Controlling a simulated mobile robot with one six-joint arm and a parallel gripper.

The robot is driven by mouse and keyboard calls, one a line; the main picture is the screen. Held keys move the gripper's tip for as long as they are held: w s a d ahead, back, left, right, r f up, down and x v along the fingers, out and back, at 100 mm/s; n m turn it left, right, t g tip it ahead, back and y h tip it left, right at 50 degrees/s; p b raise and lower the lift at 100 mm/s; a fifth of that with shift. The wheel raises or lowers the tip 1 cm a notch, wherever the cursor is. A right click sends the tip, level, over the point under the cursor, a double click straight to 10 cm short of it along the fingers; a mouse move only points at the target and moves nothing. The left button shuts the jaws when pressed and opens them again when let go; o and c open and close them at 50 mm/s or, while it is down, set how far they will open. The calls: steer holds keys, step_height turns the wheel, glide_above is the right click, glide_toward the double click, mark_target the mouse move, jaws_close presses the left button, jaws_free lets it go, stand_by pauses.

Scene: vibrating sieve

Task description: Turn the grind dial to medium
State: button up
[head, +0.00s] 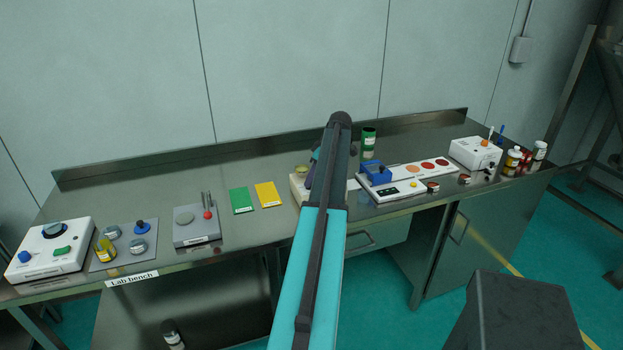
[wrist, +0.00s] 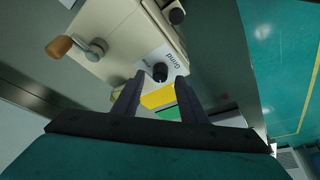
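The cream grinder (wrist: 118,28) fills the upper middle of the wrist view. Its pale front panel bears the word "Grind" and a small black dial (wrist: 160,72). The dial's setting cannot be read. My gripper (wrist: 159,80) is open and empty, with its two dark fingers on either side of the dial in the picture. Whether they touch it cannot be told. In the head view the grinder (head: 298,188) stands at the bench's middle, largely hidden behind my arm. My gripper is mostly hidden there too.
A crank with a wooden knob (wrist: 60,47) and another black knob (wrist: 177,15) are on the grinder. A yellow card (head: 268,194) and a green card (head: 241,200) lie left of it. A white device with a blue block (head: 376,173) stands to the right.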

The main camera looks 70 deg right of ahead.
steer(key=shift+x, duration=1.05)
jaws_close()
steer(key=shift+a+m, duration=0.1)
steer(key=shift+m, duration=0.3)
steer(key=m+h+b, duration=0.1)
steer(key=m, duration=0.1)
steer(key=m+b, duration=0.2)
steer(key=shift+a+g+h, duration=0.15)
steer(key=shift+g+h, duration=0.15)
steer(key=shift+h, duration=0.1)
steer(key=m+g+h+b, duration=0.1)
steer(key=m, duration=0.3)
steer(key=shift+w, duration=0.1)
steer(key=shift+m+g+h, duration=0.4)
steer(key=shift+m+h, duration=0.1)
steer(key=shift+m, duration=1)
steer(key=shift+r, duration=0.1)
